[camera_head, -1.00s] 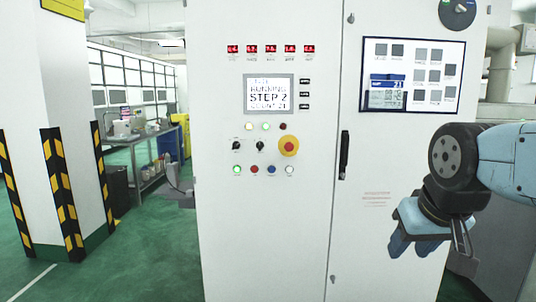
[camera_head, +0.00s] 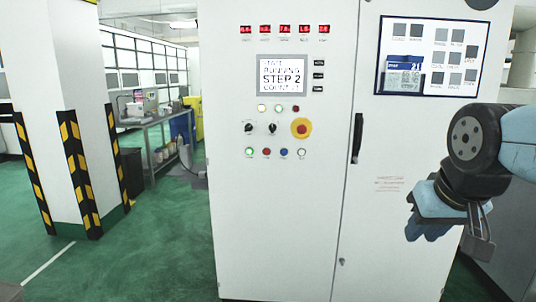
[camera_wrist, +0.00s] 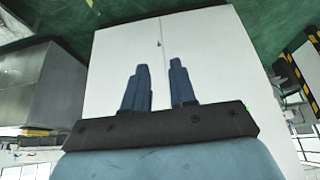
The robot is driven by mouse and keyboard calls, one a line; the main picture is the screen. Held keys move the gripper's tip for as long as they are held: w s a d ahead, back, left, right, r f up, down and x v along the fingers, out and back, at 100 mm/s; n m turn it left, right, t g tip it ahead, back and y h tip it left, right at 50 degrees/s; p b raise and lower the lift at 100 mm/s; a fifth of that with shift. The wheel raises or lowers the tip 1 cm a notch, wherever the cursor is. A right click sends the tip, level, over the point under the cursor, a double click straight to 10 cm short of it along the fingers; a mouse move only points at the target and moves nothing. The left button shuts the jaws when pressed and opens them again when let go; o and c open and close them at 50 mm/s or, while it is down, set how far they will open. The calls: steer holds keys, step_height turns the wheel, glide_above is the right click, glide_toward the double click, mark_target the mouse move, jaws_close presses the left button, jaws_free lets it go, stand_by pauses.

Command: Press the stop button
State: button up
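A white control cabinet (camera_head: 275,215) stands in front of me. A red mushroom button on a yellow ring (camera_head: 301,128) sits at the right of its control panel.
A black door handle (camera_head: 357,138) lies between the buttons and my gripper. A notice board (camera_head: 427,57) is on the right door. A pillar with black-yellow guards (camera_head: 75,160) and a workbench (camera_head: 155,125) stand left. Green floor (camera_head: 165,240) is free between pillar and cabinet.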

jaws_close()
stand_by(1.4)
